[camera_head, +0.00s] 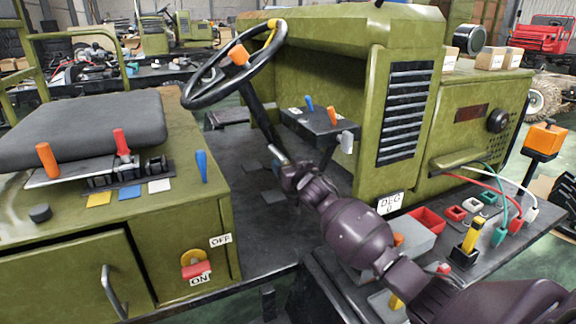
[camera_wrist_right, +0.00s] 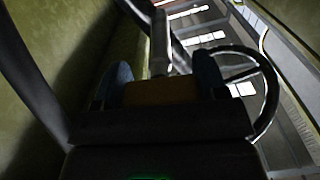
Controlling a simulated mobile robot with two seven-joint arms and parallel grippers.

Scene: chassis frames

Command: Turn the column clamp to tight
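The dark steering column (camera_head: 262,112) slants down from the black steering wheel (camera_head: 236,65). A bright metal piece (camera_head: 277,152), possibly the column clamp's lever, shows low on the column in the head view. My right gripper (camera_wrist_right: 163,75) reaches this spot, and my own dark wrist hides part of it in the head view. In the right wrist view, two bluish fingers stand apart with a metal rod (camera_wrist_right: 160,40) between and beyond them; contact cannot be told. A brownish block (camera_wrist_right: 160,92) shows low between the fingers. The clamp's setting cannot be read. My left gripper is out of view.
A dash panel (camera_head: 322,128) with blue, orange and grey levers stands right of the column. The seat (camera_head: 85,130) and a lever console are at left. A red knob (camera_head: 195,268) has OFF and ON labels. My right arm crosses a cluttered bench (camera_head: 480,262).

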